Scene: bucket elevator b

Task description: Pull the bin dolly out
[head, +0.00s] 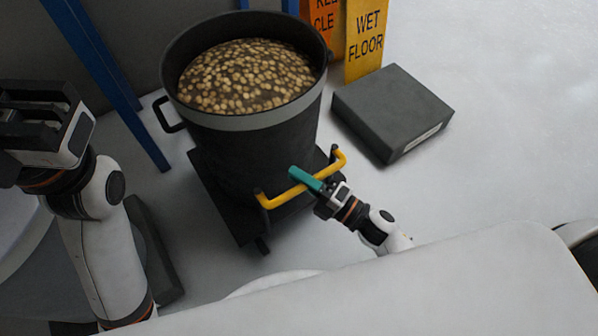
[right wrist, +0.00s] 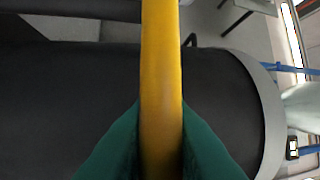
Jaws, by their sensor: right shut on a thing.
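The bin dolly (head: 225,205) is a dark flat platform on the floor, with a yellow handle (head: 277,200) on its near side. A large dark bin (head: 250,145) with a grey band stands upright on it, filled with small tan round pieces (head: 247,76). My right gripper (head: 304,179), with green fingers, is shut on the yellow handle near its middle. In the right wrist view the handle (right wrist: 161,80) runs between the green fingers (right wrist: 160,150), with the bin behind. My left gripper (head: 40,115) is raised at the left, apart from the dolly; its jaw opening is unclear.
Blue posts (head: 110,80) stand behind and left of the bin. A dark grey box (head: 392,110) lies on the floor to the right, near a yellow wet floor sign (head: 366,38) and an orange sign (head: 322,22). Floor farther right is clear.

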